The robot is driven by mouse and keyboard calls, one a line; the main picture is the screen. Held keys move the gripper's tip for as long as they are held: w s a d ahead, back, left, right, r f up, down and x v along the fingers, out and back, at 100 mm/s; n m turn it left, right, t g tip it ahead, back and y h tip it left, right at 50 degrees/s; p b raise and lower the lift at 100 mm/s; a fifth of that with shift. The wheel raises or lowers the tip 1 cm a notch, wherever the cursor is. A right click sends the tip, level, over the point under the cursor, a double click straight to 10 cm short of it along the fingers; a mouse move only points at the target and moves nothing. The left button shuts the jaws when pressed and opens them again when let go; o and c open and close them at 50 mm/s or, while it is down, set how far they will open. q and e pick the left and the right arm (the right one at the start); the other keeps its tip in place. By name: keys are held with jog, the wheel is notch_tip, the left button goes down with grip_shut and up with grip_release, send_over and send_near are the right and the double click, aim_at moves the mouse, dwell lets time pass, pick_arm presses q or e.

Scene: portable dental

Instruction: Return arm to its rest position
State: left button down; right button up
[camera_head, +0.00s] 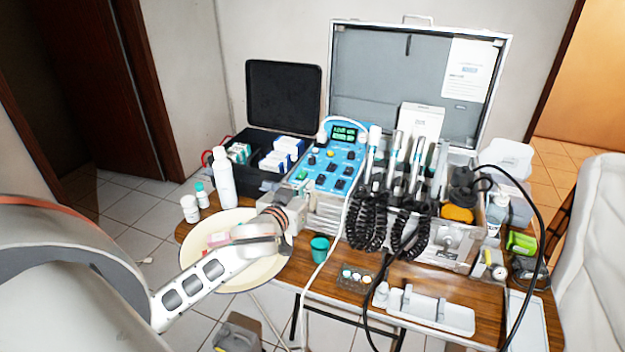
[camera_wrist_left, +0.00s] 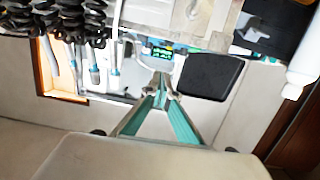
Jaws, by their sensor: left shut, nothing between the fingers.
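My left arm comes in from the left in the head view, and its wrist is over the cream round tray (camera_head: 268,277). My left gripper (camera_head: 296,201) is near the blue control panel (camera_head: 333,160) of the open dental case (camera_head: 400,75). In the left wrist view the teal-padded fingers of this gripper (camera_wrist_left: 160,88) meet at their tips, shut and empty. The panel's green display also shows just beyond the tips there. My right gripper is not in view.
A white bottle (camera_head: 223,178) and small jars (camera_head: 190,208) stand left of the gripper. A black box (camera_head: 262,150) with cartons is behind it. A teal cup (camera_head: 320,248), coiled black hoses (camera_head: 367,220) and handpieces are to the right. The wooden table (camera_head: 440,275) is crowded.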

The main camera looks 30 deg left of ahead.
pick_arm(q)
jog(key=shift+s, duration=0.5)
jog(key=shift+d, duration=0.1)
jog(key=s+d+f+m+h, duration=0.1)
jog(key=s+d+f, duration=0.1)
jog(key=f, duration=0.3)
jog(key=s+d+f+m+g+h, duration=0.1)
jog(key=s+d+f, duration=0.2)
jog(key=f, duration=0.3)
jog(key=s+d+f+m+g+h, duration=0.1)
jog(key=s+d+f, duration=0.1)
jog(key=f, duration=0.3)
jog(key=shift+s+d+f+m, duration=0.15)
jog(key=shift+s+d+m, duration=0.15)
jog(key=shift+d, duration=0.45)
jog(key=s+d+f+m+g+h, duration=0.2)
jog(key=s+d+f+m+h, duration=0.1)
jog(key=s+d+f, duration=0.8)
jog(key=s+f, duration=0.2)
jog(key=s, duration=0.3)
jog(key=shift+d+f+g, duration=0.25)
jog(key=shift+d+g, duration=0.05)
jog(key=shift+d, duration=0.05)
